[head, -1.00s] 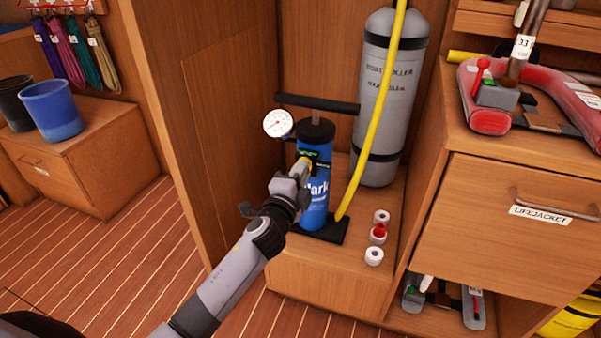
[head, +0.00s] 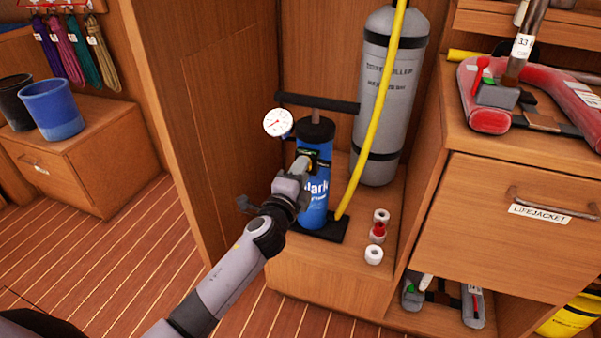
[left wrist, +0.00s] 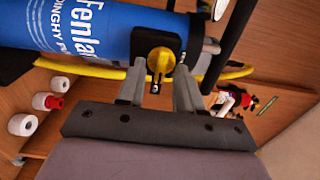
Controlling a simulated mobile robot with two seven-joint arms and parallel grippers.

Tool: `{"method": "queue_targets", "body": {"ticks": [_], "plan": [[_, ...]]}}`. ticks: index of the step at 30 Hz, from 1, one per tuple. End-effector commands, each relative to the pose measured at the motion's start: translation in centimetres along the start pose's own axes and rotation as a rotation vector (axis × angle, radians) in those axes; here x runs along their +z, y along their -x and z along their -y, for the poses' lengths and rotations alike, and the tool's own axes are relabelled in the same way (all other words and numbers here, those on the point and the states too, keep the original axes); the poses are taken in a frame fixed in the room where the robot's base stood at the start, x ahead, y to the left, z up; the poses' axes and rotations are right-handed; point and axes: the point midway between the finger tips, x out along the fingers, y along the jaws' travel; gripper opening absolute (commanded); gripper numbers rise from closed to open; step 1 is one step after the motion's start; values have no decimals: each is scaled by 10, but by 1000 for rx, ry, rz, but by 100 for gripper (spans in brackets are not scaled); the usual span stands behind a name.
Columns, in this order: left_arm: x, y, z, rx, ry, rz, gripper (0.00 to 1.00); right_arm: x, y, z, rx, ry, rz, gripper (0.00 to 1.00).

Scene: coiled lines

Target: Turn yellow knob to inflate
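The yellow knob (left wrist: 160,60) sits in a black fitting on the side of the blue pump cylinder (head: 315,195), which stands upright on a black base. My left gripper (left wrist: 159,82) is in front of the knob. Its two fingers are apart, one on each side of the knob in the left wrist view, with a gap between them. I cannot tell whether the fingertips touch it. In the head view my left gripper (head: 301,171) covers part of the knob. A round white pressure gauge (head: 278,122) is beside the pump top. My right gripper is out of view.
A yellow hose (head: 378,110) runs past a grey gas cylinder (head: 390,95) close behind the pump. White and red caps (head: 377,232) lie to the right on the wooden ledge (head: 330,270). A wooden cabinet (head: 510,215) stands at the right. The floor at left is clear.

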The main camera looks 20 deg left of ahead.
Motion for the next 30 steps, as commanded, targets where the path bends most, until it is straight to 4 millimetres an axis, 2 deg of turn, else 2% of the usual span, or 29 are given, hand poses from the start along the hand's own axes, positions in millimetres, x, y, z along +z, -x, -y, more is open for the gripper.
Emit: {"method": "queue_targets", "body": {"ticks": [11, 17, 24, 30], "plan": [[0, 4, 0, 0, 3, 0, 37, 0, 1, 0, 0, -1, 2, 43], [0, 27, 1, 2, 4, -1, 37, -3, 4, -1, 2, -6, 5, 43], [0, 58, 0, 1, 1, 0, 37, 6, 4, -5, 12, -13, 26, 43], [0, 71, 0, 1, 1, 0, 37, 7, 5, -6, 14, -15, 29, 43]]}}
